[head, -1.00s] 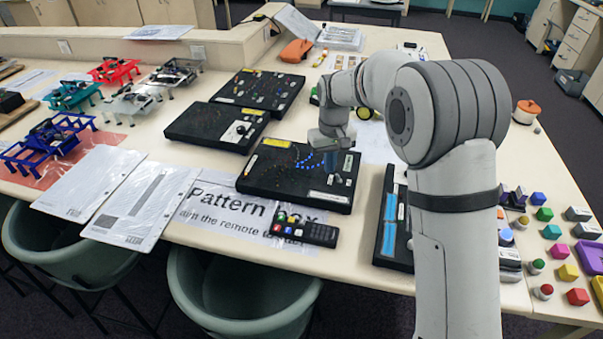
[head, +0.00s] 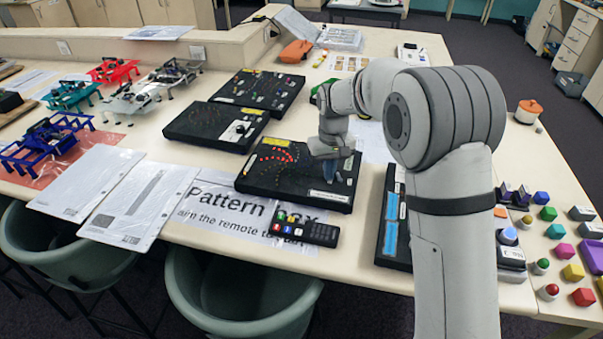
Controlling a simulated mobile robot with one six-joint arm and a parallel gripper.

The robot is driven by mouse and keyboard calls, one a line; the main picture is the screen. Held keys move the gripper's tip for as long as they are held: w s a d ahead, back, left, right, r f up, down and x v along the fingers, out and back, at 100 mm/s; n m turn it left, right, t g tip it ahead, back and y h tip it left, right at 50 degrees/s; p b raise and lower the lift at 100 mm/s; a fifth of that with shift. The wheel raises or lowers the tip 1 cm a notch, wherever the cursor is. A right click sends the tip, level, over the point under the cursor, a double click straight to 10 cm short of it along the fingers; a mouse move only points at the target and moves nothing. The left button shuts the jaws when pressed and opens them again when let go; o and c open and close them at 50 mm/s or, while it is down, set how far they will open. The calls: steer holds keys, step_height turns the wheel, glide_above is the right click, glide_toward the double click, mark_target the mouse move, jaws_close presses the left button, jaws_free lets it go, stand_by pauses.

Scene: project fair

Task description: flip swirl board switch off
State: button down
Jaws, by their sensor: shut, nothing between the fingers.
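The swirl board (head: 270,184) is a black slab on the near middle of the table, with a curved pattern of red lights lit on its left half. It has a yellow label at its back edge and white labels along its front and right. My gripper (head: 329,172) is shut and empty, pointing down over the board's right half. I cannot tell whether its tips touch the board. The switch cannot be made out; the gripper covers part of that side.
Two other black boards (head: 216,126) (head: 258,94) lie behind and left. A remote (head: 306,232) lies in front on a printed sheet. A black board with blue strips (head: 393,235) lies to the right, and several coloured blocks stand at far right.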

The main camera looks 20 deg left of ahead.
steer(key=shift+d, duration=0.8)
steer(key=shift+r, duration=0.1)
steer(key=shift+a+r+p, duration=0.2)
steer(key=shift+r+p, duration=1)
steer(key=shift+r, duration=0.5)
steer(key=shift+a+r+p, duration=0.15)
steer(key=shift+r+p, duration=1.05)
steer(key=shift+r, duration=0.5)
